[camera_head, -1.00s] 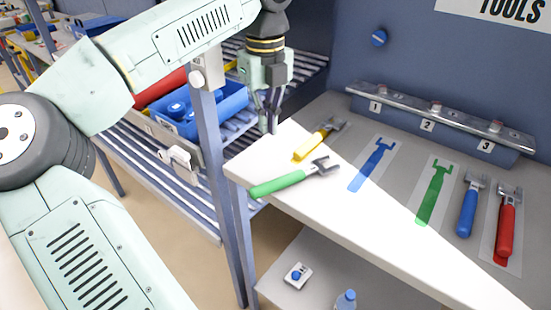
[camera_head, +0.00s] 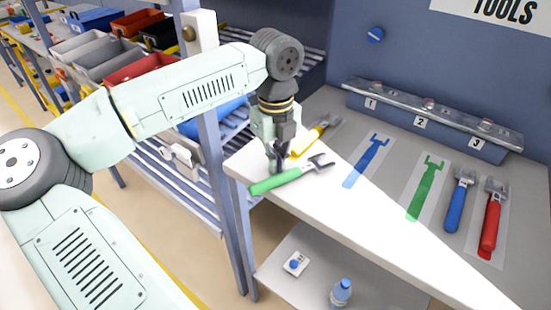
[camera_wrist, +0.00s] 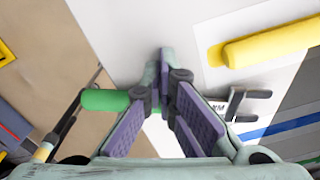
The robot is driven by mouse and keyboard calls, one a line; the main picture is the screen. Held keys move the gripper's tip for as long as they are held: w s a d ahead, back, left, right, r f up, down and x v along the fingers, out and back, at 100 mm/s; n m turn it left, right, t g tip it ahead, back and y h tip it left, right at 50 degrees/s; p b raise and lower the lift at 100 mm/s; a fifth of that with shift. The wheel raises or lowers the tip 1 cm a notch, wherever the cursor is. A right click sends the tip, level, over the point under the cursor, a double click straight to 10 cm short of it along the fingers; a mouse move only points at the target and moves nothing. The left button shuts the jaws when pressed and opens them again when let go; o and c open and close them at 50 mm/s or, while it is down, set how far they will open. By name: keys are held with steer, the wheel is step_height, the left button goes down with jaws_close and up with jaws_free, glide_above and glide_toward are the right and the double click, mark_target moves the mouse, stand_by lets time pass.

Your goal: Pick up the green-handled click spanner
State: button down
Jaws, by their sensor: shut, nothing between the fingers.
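The green-handled spanner (camera_head: 277,182) lies on the near left part of the white bench top (camera_head: 340,207), its grey jaw to the right. My gripper (camera_head: 277,166) is down over its handle, fingers pointing downward. In the wrist view the fingertips (camera_wrist: 164,70) are together, with nothing held between them. The green handle (camera_wrist: 105,100) shows left of the fingers and the spanner's grey head (camera_wrist: 243,103) to the right; the middle is hidden behind the fingers. I cannot tell whether the fingers touch the handle.
A yellow-handled spanner (camera_head: 304,146) lies just behind. Blue (camera_head: 362,166) and green (camera_head: 424,193) tool outlines are empty to the right, followed by blue (camera_head: 455,208) and red (camera_head: 489,222) spanners. A numbered rail (camera_head: 430,118) runs along the back. The bench's front edge is close to the green handle.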

mark_target(287, 177)
steer(key=s+b, duration=0.1)
steer(key=s+d+b, duration=0.2)
steer(key=b, duration=0.1)
steer(key=shift+s+d+f, duration=0.15)
steer(key=shift+s+d, duration=0.1)
steer(key=shift+s, duration=0.05)
steer(key=shift+s+d+r, duration=0.1)
steer(key=shift+s+r, duration=0.05)
steer(key=shift+r, duration=0.05)
